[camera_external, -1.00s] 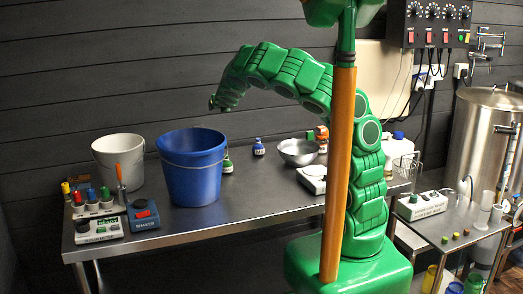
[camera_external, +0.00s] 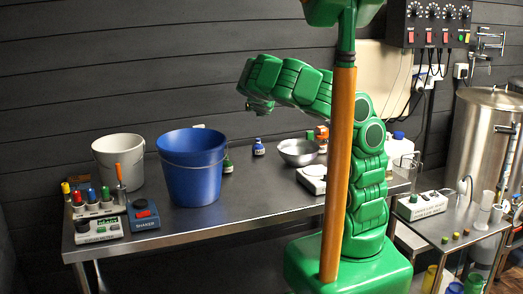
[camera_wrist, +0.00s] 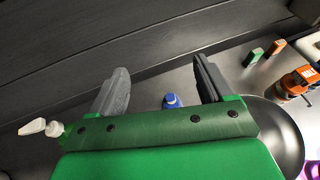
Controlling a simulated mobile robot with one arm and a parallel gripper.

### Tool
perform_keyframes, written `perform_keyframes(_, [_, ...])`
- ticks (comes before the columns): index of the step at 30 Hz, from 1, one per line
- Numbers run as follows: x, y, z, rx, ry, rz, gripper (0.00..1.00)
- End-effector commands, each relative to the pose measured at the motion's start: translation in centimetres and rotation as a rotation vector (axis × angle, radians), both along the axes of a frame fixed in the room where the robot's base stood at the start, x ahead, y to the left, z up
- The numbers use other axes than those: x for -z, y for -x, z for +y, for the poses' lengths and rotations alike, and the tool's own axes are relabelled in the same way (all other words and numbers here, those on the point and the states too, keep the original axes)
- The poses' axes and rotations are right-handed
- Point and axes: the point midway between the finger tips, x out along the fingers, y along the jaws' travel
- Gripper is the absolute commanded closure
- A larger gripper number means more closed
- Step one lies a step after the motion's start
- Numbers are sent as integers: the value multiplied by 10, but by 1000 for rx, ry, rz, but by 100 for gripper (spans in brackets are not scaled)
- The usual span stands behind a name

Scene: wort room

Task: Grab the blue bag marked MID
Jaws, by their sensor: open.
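I cannot make out a blue bag or the word MID in either view. A small blue bottle-like item with a pale label (camera_external: 258,147) stands near the back of the steel table, right of the blue bucket. A small blue object, probably the same one, shows in the wrist view (camera_wrist: 171,101), between and beyond my fingers, partly hidden by my gripper body. My gripper (camera_external: 262,108) is above the back of the table, pointing down. In the wrist view my gripper (camera_wrist: 160,78) has its fingers wide apart, with nothing held.
A blue bucket (camera_external: 192,170) and white bucket (camera_external: 117,162) stand left on the table (camera_external: 240,205). A small green bottle (camera_external: 228,164) is beside the blue bucket. A metal bowl (camera_external: 297,152) and orange-and-white bottle (camera_wrist: 297,82) are to the right. The table's front middle is clear.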

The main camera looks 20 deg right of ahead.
Motion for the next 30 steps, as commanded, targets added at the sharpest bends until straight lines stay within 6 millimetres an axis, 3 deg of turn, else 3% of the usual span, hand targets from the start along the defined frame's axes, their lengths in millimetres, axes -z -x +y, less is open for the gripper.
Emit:
perform_keyframes(9, [48,1,-1,0,4,4,20])
perform_keyframes(21, [140,0,1,-3,1,4,20])
perform_keyframes(30, [176,0,0,-1,0,0,20])
